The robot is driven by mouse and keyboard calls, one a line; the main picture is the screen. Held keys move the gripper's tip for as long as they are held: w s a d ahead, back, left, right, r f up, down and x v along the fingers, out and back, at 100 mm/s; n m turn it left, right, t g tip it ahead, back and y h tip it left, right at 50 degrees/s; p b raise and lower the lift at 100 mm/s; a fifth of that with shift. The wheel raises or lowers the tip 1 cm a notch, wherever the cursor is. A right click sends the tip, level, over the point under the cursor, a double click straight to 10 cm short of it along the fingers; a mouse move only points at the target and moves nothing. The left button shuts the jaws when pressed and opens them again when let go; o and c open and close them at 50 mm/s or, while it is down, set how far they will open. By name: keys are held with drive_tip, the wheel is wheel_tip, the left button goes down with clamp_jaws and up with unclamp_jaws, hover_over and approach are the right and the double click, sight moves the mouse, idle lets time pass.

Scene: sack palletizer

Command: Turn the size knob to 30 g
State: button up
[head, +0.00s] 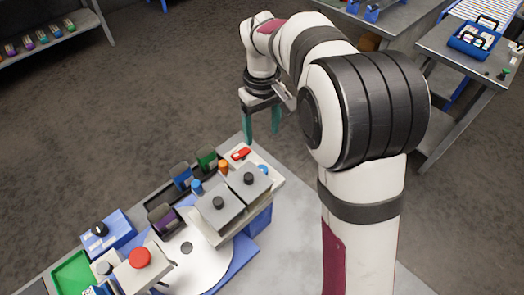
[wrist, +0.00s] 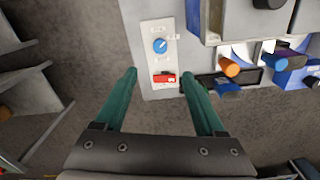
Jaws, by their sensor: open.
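A round blue knob (wrist: 160,46) sits on a pale panel (wrist: 147,67) with small printed labels around it, too small to read. A light mark on the knob seems to point to the upper right in the wrist view. I take it for the size knob; it also shows in the head view (head: 262,169), at the machine's far right end. My gripper (head: 262,136) is open and empty above that end of the machine. In the wrist view its two green fingers (wrist: 159,72) stand apart, with the knob beyond their tips, not between them.
A red switch (wrist: 164,78) is on the same panel, close to the knob. Grey boxes with black knobs (head: 218,203), an orange-topped part (head: 223,167) and a white turntable (head: 205,262) crowd the machine. A red button (head: 139,258) is nearer the front. Floor lies beyond the panel.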

sight(262, 169)
wheel_tip(262, 169, down, 16)
drive_tip(key=shift+r, duration=0.2)
drive_tip(key=shift+c, duration=0.2)
